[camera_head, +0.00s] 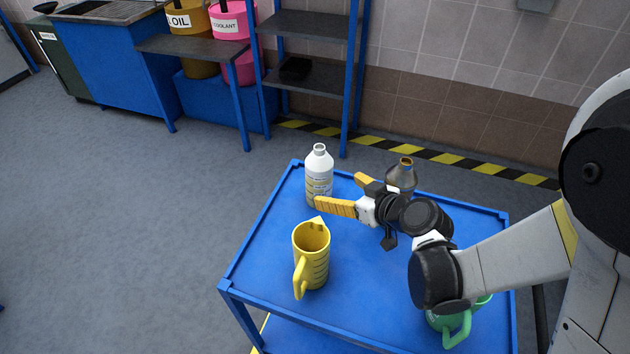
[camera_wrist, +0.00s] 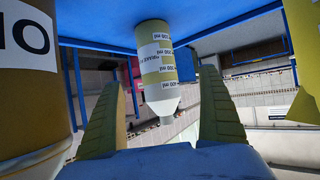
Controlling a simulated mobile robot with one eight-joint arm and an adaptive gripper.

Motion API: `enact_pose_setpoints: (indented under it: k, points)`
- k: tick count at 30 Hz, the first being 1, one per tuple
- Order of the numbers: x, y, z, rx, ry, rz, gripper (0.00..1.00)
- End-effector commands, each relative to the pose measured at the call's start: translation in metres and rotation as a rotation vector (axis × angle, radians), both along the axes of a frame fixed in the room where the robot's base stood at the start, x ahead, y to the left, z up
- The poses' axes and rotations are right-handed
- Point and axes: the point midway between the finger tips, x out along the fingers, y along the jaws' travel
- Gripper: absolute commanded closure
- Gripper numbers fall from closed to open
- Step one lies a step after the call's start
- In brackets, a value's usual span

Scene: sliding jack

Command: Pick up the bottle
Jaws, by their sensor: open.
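The white bottle (camera_head: 319,174) stands upright at the back left of the blue cart's top, with a printed label and a narrow neck. My gripper (camera_head: 338,190) is open, its yellow fingers pointing left toward the bottle. The near finger's tip overlaps the bottle's lower part in the head view; contact cannot be told. In the wrist view, which looks upside down, the bottle (camera_wrist: 155,62) hangs between the two open fingers (camera_wrist: 161,75), with nothing gripped.
The blue cart (camera_head: 262,277) has a raised rim. A yellow jug (camera_head: 312,252) stands in front of the bottle. A dark bottle (camera_head: 402,175) stands behind my gripper, and a green container (camera_head: 456,327) is partly hidden by my arm. Blue shelving (camera_head: 305,60) stands behind.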

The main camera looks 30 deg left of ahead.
Motion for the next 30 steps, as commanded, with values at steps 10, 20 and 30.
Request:
enact_pose_setpoints:
  k: [10, 20, 30]
  points:
    - [0.020, 0.039, -0.024, 0.000, 0.000, 0.001, 0.11]
    - [0.042, 0.070, -0.045, 0.000, 0.000, 0.001, 0.11]
    - [0.045, 0.077, -0.046, 0.001, 0.001, 0.000, 0.26]
